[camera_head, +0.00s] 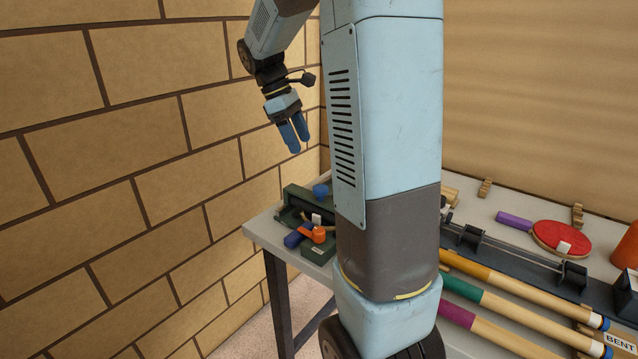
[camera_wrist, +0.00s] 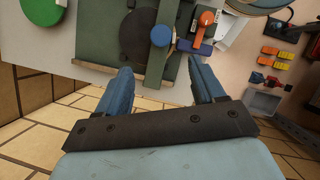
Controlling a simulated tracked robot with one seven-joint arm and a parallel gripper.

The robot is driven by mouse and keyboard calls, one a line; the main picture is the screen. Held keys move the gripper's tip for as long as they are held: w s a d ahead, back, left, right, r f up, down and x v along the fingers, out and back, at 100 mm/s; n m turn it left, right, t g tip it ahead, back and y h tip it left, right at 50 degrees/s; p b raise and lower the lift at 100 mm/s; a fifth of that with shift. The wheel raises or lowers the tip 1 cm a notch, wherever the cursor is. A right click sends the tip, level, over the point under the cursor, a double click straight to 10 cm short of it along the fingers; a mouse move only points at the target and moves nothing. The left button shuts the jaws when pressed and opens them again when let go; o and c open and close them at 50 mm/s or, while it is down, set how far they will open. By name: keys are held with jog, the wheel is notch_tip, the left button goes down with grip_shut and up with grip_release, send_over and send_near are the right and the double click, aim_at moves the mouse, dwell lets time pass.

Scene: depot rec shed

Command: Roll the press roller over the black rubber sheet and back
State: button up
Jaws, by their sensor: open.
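My gripper (camera_head: 298,145) is open and empty, raised well above the left end of the table. In the wrist view its two blue fingers (camera_wrist: 160,68) are apart, with a dark green bed (camera_wrist: 98,38) below and beyond them. A dark rounded sheet (camera_wrist: 133,42), likely the black rubber sheet, lies on this bed. A blue knob (camera_wrist: 160,35) shows beside the sheet. A piece with an orange part (camera_wrist: 206,18) and a blue handle (camera_wrist: 195,44) sits right of it; I cannot tell which piece is the press roller. My arm hides part of this area in the head view.
The grey table (camera_head: 262,228) stands near a block wall (camera_head: 160,190). A red paddle (camera_head: 562,238), a dark rack and several coloured-ended handles lie to the right. In the wrist view a green disc (camera_wrist: 42,8) lies at upper left, and small orange and red pieces at right.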

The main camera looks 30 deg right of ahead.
aim_at(320, 187)
jog(key=x, duration=1.3)
jog(key=shift+f, duration=0.1)
jog(key=shift+d, duration=0.1)
grip_shut()
